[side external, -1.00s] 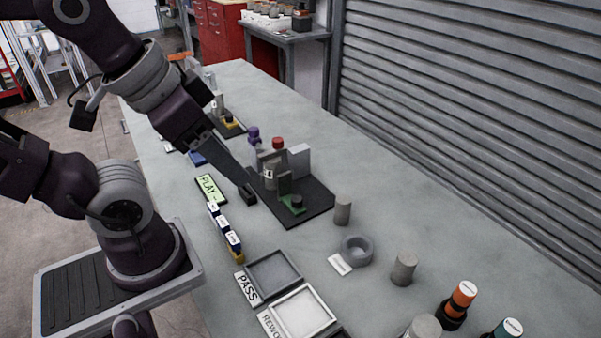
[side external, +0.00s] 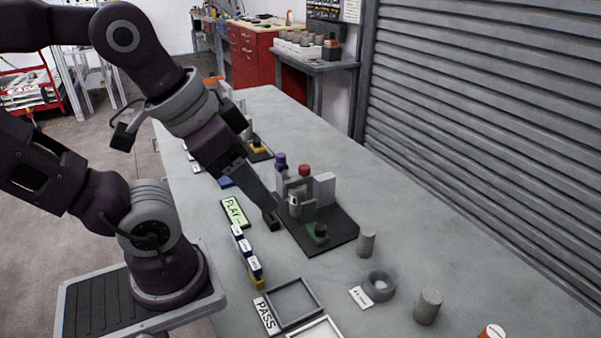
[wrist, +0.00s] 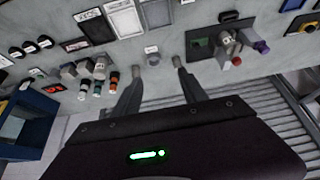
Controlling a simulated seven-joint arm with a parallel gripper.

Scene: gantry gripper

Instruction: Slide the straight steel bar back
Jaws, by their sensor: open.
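My gripper (wrist: 157,66) shows two dark fingers spread apart with nothing between their tips in the wrist view. In the side view its dark tip (side external: 271,222) is low over the bench, at the near left edge of a black fixture plate (side external: 339,231). On the plate stand grey upright blocks (side external: 324,190), a red knob (side external: 304,170), a purple knob (side external: 280,160) and a green part (side external: 315,238). I cannot pick out a straight steel bar with certainty. The arm and blocks hide part of the fixture.
A green PLAY sign (side external: 234,211) and a row of small labelled blocks (side external: 245,252) lie left of the plate. A grey ring (side external: 380,285) and grey cylinders (side external: 428,306) stand to the right. A PASS tray (side external: 318,295) is in front. A ribbed shutter (side external: 480,120) borders the right side.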

